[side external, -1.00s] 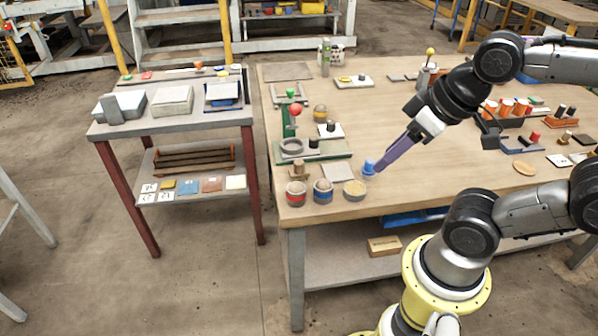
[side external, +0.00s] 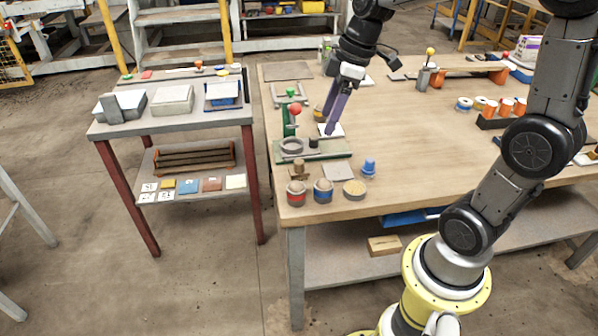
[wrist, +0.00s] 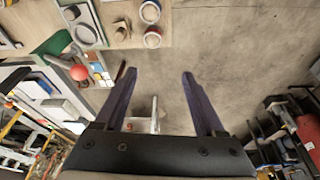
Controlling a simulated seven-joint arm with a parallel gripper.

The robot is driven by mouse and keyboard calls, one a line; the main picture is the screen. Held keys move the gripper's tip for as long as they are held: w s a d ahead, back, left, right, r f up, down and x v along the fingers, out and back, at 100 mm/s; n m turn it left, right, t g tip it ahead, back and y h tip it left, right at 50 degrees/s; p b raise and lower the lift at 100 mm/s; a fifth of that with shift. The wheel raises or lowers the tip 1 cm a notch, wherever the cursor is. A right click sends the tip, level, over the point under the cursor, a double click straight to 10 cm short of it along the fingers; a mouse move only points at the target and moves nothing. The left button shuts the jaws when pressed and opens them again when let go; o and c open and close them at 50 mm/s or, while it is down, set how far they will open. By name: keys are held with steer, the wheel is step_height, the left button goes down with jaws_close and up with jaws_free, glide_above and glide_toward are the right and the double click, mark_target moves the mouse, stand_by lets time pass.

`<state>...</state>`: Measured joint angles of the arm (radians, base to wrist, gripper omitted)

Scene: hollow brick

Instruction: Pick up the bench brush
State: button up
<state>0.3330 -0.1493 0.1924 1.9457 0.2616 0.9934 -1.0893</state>
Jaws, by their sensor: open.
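I cannot make out for certain which object is the bench brush; no bristles show clearly in either view. My gripper (side external: 331,128), with purple fingers, is over the left part of the wooden workbench (side external: 420,150), beside the green stand with a red ball (side external: 295,110). A white pad (side external: 338,130) lies partly hidden behind its fingers. In the wrist view my gripper (wrist: 158,75) has its fingers wide apart, with nothing held between them. Bare floor shows past the fingertips there.
Several round pots (side external: 323,191) and a blue knobbed piece (side external: 369,168) stand near the workbench's front left. A grey cart (side external: 180,122) with boxes stands to the left, across a floor gap. The workbench's middle is largely clear.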

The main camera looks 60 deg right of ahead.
steer(key=w+d+f+n+y, duration=0.2)
steer(key=w+d+f+n, duration=0.3)
steer(key=w+d+f, duration=0.45)
glide_toward(300, 161)
steer(key=x, duration=0.4)
steer(key=shift+f, duration=0.35)
steer(key=shift+x, duration=2.8)
steer(key=shift+w+a+r, duration=0.1)
jaws_close()
